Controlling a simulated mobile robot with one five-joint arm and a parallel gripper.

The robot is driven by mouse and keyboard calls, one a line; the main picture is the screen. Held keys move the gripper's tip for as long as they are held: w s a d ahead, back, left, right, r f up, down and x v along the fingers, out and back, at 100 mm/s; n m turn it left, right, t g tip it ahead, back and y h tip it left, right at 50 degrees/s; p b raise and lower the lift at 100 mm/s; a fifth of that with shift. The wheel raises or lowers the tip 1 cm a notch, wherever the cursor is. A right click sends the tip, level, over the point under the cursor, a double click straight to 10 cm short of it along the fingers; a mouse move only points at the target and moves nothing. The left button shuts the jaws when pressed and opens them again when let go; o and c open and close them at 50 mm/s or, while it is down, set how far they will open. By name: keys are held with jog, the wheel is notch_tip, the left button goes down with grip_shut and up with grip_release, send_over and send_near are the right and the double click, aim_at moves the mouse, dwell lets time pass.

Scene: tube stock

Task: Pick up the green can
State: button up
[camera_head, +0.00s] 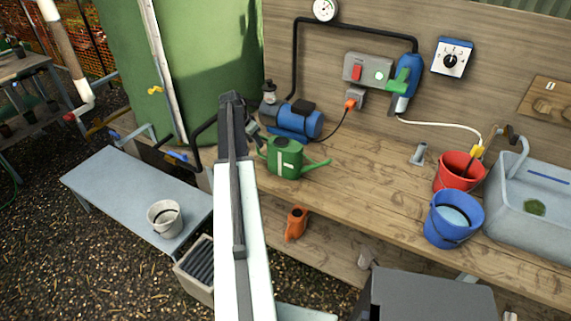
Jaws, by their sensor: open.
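The green can (286,158), a watering can with a pale stripe on its front, stands upright on the wooden bench (380,185). Its spout points right. My arm rises from the bottom middle, just left of the can. My gripper (256,138) shows as a small dark part beside the can's left upper side. It is open and empty. My own arm partly hides it, and I cannot tell whether it touches the can.
A blue pump (293,121) stands just behind the can. A small orange can (296,223) is on the lower shelf. Red (456,172) and blue (453,221) buckets and a sink (540,215) are at right.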

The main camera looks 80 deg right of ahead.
aim_at(258, 150)
jog(key=b+x, duration=0.5)
jog(key=shift+d+f, duration=0.15)
grip_shut()
dwell(1.2)
